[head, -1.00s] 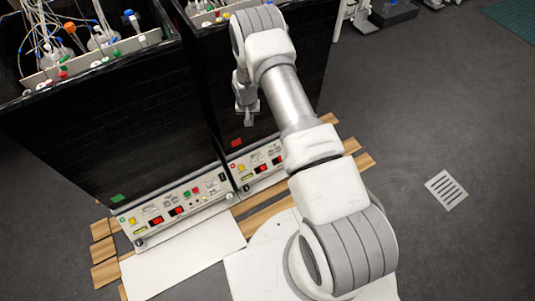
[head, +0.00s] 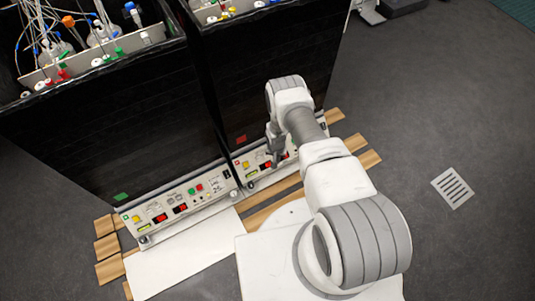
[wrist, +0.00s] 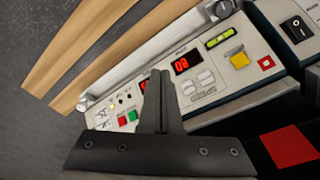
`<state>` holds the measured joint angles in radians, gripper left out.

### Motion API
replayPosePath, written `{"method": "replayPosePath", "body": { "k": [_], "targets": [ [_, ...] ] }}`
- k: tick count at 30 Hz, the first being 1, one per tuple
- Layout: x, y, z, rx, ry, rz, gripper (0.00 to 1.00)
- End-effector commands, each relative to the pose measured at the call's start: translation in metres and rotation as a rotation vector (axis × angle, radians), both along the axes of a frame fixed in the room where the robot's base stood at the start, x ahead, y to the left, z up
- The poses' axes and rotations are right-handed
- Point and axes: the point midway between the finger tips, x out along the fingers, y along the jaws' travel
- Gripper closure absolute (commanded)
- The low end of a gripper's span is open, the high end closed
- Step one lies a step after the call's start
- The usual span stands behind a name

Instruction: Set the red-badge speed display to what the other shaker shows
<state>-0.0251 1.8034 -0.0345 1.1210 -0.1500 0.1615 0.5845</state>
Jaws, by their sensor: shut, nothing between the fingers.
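The red-badge shaker has a black front with a red badge (head: 241,139) above its pale control panel (head: 252,174). In the wrist view the red badge (wrist: 290,147) is at the lower right. One lit red display (wrist: 181,64) shows digits turned in the picture, perhaps an 8 and a 0. A second red display (wrist: 143,85) is mostly hidden behind my fingers. The other shaker, with a green badge (head: 121,196), has two red displays (head: 160,218) too small to read. My gripper (wrist: 160,74) is shut and empty, in front of the red-badge panel.
Wooden slats (head: 270,212) lie below. A white board (head: 185,255) lies before the green-badge shaker. Floor to the right is open.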

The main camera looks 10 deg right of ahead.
Motion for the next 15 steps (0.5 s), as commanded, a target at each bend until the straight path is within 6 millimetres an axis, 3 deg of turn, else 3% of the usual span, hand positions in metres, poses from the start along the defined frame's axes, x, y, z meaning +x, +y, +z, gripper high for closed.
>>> {"method": "replayPosePath", "body": {
  "k": [8,15],
  "targets": [
    [0.002,0.001,-0.003,0.0,0.0,0.0,1.0],
    [0.017,0.005,-0.021,0.0,-0.002,0.0,1.0]
  ]
}}
